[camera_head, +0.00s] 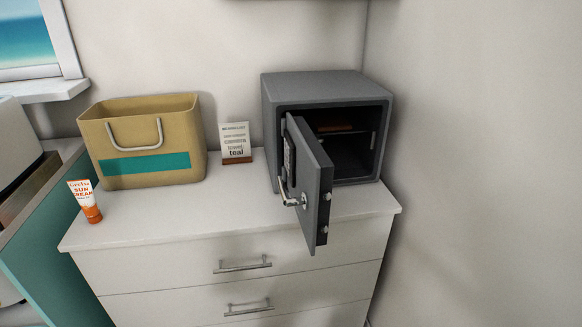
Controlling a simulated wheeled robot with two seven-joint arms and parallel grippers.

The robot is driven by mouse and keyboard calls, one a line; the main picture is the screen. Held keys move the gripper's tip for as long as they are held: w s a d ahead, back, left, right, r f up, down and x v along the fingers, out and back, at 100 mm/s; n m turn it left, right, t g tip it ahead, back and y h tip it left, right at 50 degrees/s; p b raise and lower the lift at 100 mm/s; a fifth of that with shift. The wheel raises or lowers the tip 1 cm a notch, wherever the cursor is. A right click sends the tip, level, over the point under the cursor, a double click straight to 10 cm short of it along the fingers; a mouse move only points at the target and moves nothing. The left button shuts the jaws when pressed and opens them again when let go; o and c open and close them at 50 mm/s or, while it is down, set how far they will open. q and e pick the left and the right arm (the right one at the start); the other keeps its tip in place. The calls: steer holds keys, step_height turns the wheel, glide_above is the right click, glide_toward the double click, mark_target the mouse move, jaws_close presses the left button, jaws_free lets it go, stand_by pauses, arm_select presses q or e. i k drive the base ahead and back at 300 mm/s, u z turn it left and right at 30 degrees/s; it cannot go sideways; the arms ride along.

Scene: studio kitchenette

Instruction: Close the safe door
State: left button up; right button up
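A grey safe (326,84) stands at the right end of a white dresser top, close to the corner wall. Its door (318,180) is hinged on the left side and stands wide open, swung out towards me past the dresser's front edge. A keypad and a silver handle (289,197) show on the door's outer face, which is turned left. Locking bolts show on its free edge. Inside the dark safe lies a small brown item (335,126), too dim to name. Neither of my grippers is in view.
On the dresser (180,222) stand a tan and teal bag (190,130), a small sign (236,143) and a sun cream tube (85,201). The dresser top in front of the bag and sign is clear. A wall is close on the safe's right.

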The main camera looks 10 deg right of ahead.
mark_target(311, 177)
steer(key=z, duration=0.25)
steer(key=i, duration=1.1)
steer(key=z, duration=0.35)
steer(key=k, duration=1)
steer(key=u, duration=1.1)
steer(key=i, duration=0.8)
steer(key=z, duration=1.3)
